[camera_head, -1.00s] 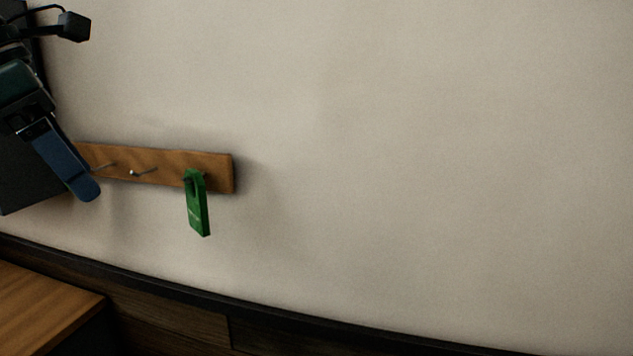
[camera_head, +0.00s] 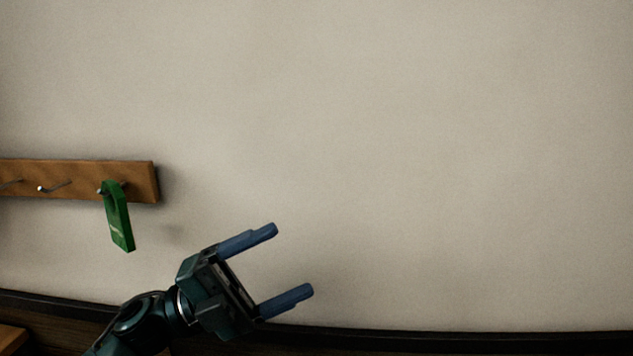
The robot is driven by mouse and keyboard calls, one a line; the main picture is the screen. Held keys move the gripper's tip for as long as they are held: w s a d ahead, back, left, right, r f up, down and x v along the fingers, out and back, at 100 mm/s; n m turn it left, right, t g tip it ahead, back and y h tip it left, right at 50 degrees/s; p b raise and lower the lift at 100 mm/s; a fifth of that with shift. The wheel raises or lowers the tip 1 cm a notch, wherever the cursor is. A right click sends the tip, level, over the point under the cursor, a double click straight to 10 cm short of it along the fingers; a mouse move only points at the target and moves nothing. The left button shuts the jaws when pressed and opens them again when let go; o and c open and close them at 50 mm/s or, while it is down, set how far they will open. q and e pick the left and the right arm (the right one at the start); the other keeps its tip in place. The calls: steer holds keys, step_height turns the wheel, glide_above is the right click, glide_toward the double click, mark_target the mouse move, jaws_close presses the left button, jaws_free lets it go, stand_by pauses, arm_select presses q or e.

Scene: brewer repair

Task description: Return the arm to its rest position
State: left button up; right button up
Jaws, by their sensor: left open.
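My left gripper (camera_head: 294,264) is in the lower middle of the head view, in front of the wall. Its two blue fingers are spread wide apart and point to the right and slightly up. Nothing is between them. My arm comes in from the bottom left. A green tag (camera_head: 119,219) hangs from a hook on a wooden rack (camera_head: 82,180), above and to the left of the gripper and apart from it. My right gripper is not in view.
The rack is on a pale wall (camera_head: 420,120), with more bare hooks to the left of the tag. A dark ledge (camera_head: 450,343) runs along the bottom of the wall. A corner of a wooden surface (camera_head: 10,338) shows at the lower left. The wall to the right is clear.

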arm_select(q)
steer(key=a+f+n+t+y, duration=0.3)
steer(key=f+n+t+y, duration=0.45)
steer(key=f+n, duration=0.55)
steer(key=a+f+n+t+y, duration=0.4)
steer(key=f+n+t+y, duration=0.3)
steer(key=f+n, duration=0.5)
steer(key=s+a+f+n+g+y, duration=0.3)
steer(key=s+f+n+g+y, duration=0.2)
steer(key=s+f, duration=0.9)
step_height(320, 180, down, 4)
steer(key=n+g, duration=0.1)
steer(key=g, duration=0.2)
steer(key=shift+s+a+f, duration=0.15)
steer(key=shift+s+f, duration=0.05)
steer(key=shift+s, duration=0.1)
